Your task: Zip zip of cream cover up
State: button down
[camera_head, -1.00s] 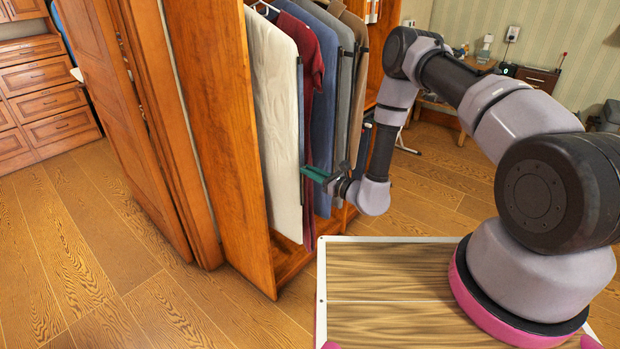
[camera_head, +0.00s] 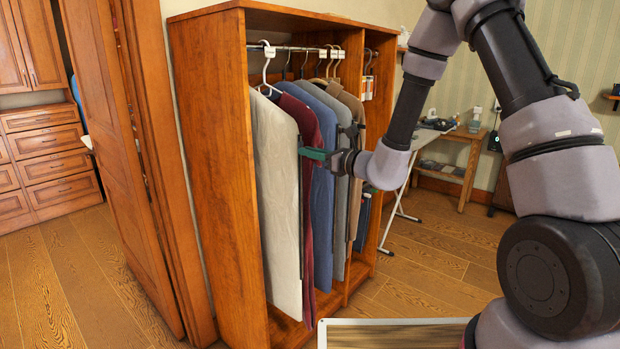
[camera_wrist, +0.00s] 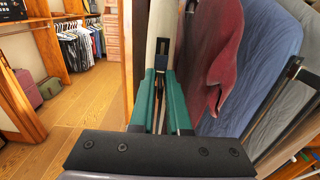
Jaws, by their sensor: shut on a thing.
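The cream cover (camera_head: 275,205) hangs from a white hanger (camera_head: 266,65) at the left end of the row in the wooden wardrobe. My gripper (camera_head: 308,152) is at its right-hand front edge, in the upper half of the cover. In the wrist view, the cream cover (camera_wrist: 159,22) is seen edge-on, with a dark zip (camera_wrist: 163,50) running down its edge. The teal fingers of my gripper (camera_wrist: 160,90) are closed together at this zip. The small zip pull is mostly hidden between the fingers.
A dark red garment (camera_head: 308,165) hangs close to the right of the cover, then a blue cover (camera_head: 325,210) and grey ones. The wardrobe's side panel (camera_head: 215,170) stands to the left. Open floor (camera_head: 70,275) lies at the left.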

jog(key=shift+r, duration=1.6)
jog(key=c, duration=1)
grip_release()
jog(key=v, duration=1)
jog(key=shift+s+d, duration=0.25)
jog(key=shift+d, duration=0.05)
